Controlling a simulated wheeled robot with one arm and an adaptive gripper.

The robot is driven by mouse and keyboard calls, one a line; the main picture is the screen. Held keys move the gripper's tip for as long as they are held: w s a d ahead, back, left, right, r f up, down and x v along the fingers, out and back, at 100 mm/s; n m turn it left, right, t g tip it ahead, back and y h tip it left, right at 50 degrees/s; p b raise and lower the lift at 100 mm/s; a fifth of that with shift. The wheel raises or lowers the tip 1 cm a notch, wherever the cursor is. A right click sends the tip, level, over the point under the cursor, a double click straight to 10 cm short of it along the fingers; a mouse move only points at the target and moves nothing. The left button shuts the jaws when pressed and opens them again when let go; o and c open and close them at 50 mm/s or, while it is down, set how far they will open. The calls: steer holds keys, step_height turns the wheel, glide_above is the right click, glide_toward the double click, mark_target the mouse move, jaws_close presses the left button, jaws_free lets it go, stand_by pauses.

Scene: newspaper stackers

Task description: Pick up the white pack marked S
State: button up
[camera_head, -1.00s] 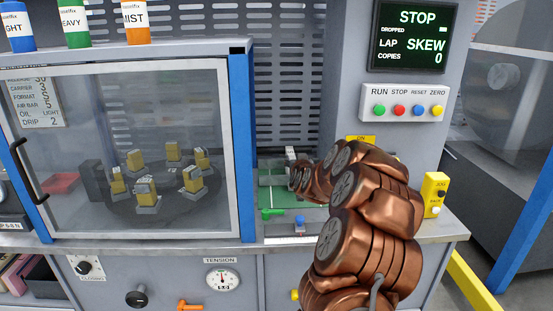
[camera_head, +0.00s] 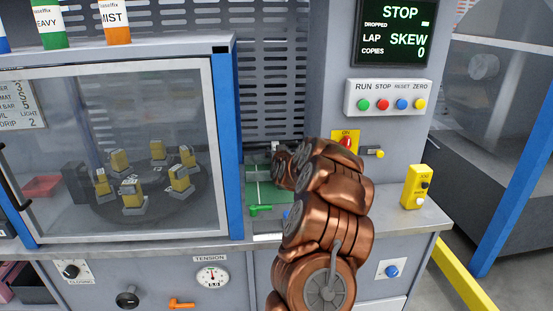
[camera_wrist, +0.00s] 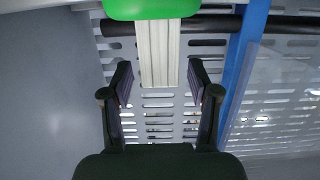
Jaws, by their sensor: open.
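In the wrist view a pale, ribbed, whitish block (camera_wrist: 158,50) stands between and just beyond my fingers. I cannot read any S on it, so I cannot tell whether it is the white pack. My gripper (camera_wrist: 160,76) is open, one finger on each side of the block's lower end, with gaps on both sides. In the head view my copper-coloured arm hides most of the gripper. A small pale part shows at the arm's far end, above the green plate (camera_head: 262,192). No S marking shows there.
A bright green rounded object (camera_wrist: 152,8) sits at the block's top end in the wrist view. A glazed cabinet (camera_head: 110,150) with a blue post (camera_head: 228,140) stands left of my arm. A yellow switch box (camera_head: 416,187) and red knob (camera_head: 346,142) are to the right.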

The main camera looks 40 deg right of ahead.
steer(key=shift+x, duration=1.15)
jaws_close()
